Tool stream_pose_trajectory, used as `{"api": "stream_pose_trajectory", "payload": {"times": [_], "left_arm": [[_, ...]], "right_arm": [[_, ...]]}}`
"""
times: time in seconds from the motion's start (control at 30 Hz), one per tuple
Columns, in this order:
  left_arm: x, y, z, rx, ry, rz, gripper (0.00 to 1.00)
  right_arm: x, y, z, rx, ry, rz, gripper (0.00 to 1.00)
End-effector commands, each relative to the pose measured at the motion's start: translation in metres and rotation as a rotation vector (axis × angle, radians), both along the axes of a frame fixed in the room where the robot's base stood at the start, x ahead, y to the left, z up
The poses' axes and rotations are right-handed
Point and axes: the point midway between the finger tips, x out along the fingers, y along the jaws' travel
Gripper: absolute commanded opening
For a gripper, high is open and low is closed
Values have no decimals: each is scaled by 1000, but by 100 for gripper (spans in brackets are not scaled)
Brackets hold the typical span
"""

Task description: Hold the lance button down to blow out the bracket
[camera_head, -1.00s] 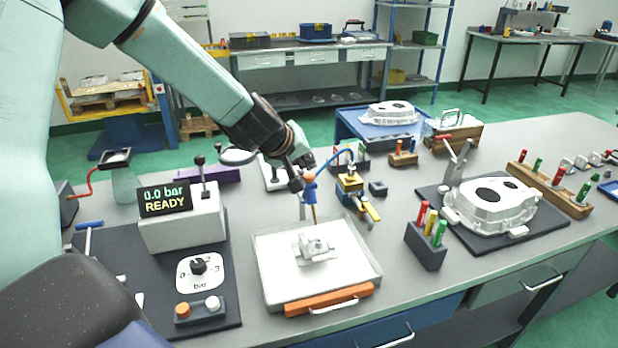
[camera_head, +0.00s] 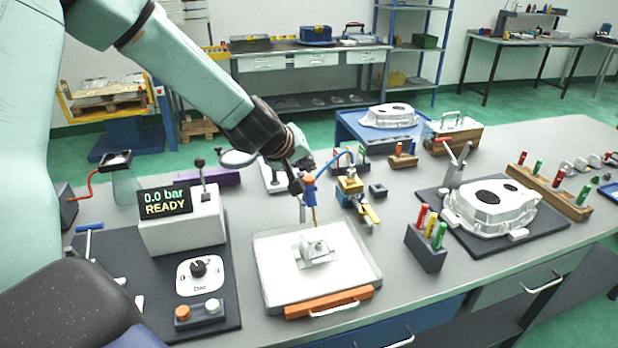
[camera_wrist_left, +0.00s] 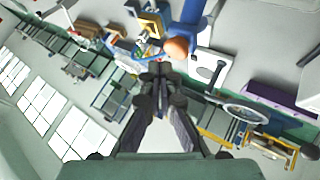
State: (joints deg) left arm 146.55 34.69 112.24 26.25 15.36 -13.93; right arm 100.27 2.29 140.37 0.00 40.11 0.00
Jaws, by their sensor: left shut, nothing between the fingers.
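The air lance has a blue body with an orange button (camera_head: 309,178) and a brass nozzle pointing down over the tray; a blue hose runs from it to the right. The orange button shows large in the left wrist view (camera_wrist_left: 177,47). The bracket (camera_head: 315,250), a small pale casting, sits in the white tray (camera_head: 275,296) below the nozzle. My left gripper (camera_head: 296,186) is shut and empty, its tips close beside the lance's top; I cannot tell whether they touch the button. It also shows shut in the left wrist view (camera_wrist_left: 158,72). My right gripper is not in view.
The pressure unit (camera_head: 183,228) at left reads "0.0 bar READY". A dark mat carries a dial and two buttons. A yellow-and-blue fixture (camera_head: 352,190) stands right of the lance. A pen block (camera_head: 426,248) and a large casting (camera_head: 490,205) lie farther right.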

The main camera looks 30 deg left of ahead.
Motion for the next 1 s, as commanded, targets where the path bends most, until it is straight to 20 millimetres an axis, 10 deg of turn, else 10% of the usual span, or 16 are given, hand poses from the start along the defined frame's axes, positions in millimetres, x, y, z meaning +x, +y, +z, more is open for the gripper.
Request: {"api": "stream_pose_trajectory", "payload": {"times": [1.0], "left_arm": [[0,0,-11,0,0,0,0]], "right_arm": [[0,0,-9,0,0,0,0]]}}
